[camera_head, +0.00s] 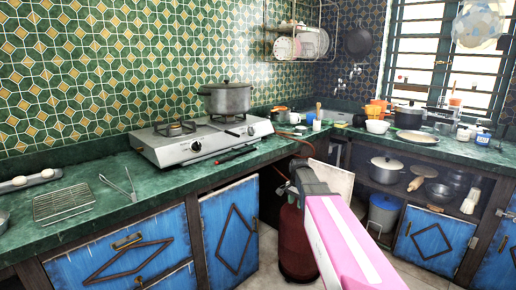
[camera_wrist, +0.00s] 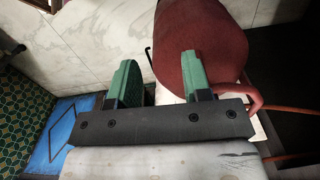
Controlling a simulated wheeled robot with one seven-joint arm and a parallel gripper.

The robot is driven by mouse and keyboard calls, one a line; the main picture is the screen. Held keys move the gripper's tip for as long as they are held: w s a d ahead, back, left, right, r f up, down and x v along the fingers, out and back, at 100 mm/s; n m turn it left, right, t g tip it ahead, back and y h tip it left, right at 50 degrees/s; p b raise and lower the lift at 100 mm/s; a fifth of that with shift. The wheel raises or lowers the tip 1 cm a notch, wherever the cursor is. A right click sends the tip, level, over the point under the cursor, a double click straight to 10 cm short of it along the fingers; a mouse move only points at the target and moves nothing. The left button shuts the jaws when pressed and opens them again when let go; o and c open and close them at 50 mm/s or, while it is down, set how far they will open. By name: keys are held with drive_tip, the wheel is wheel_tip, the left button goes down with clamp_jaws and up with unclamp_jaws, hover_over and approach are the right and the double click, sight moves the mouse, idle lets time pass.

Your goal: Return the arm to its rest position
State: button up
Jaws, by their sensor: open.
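My gripper (camera_head: 284,180) is at the end of my pink and white arm, in front of the counter's edge, right of the hotplate in the head view. In the wrist view my gripper (camera_wrist: 160,76) has its two green fingers apart with nothing held between them. A dark red gas cylinder (camera_head: 294,246) stands on the floor below and behind my arm. In the wrist view the cylinder (camera_wrist: 200,35) fills the upper middle, beyond the fingers. I cannot tell whether a finger touches it.
A silver gas hotplate (camera_head: 192,148) with a lidded pot (camera_head: 227,98) sits on the green counter (camera_head: 160,196). A wire rack (camera_head: 63,203) and tongs (camera_head: 121,185) lie at left. Blue cabinets (camera_head: 230,235) stand below. A pale board (camera_head: 333,180) and hose (camera_wrist: 290,110) are near my gripper.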

drive_tip(key=s+f+n, duration=0.4)
drive_tip(key=s+f, duration=0.1)
drive_tip(key=s, duration=0.5)
drive_tip(key=s+d+f+n, duration=0.1)
drive_tip(key=s+f+n, duration=0.4)
drive_tip(key=s, duration=0.5)
drive_tip(key=shift+s+d+f, duration=0.25)
drive_tip(key=shift+s+f, duration=0.15)
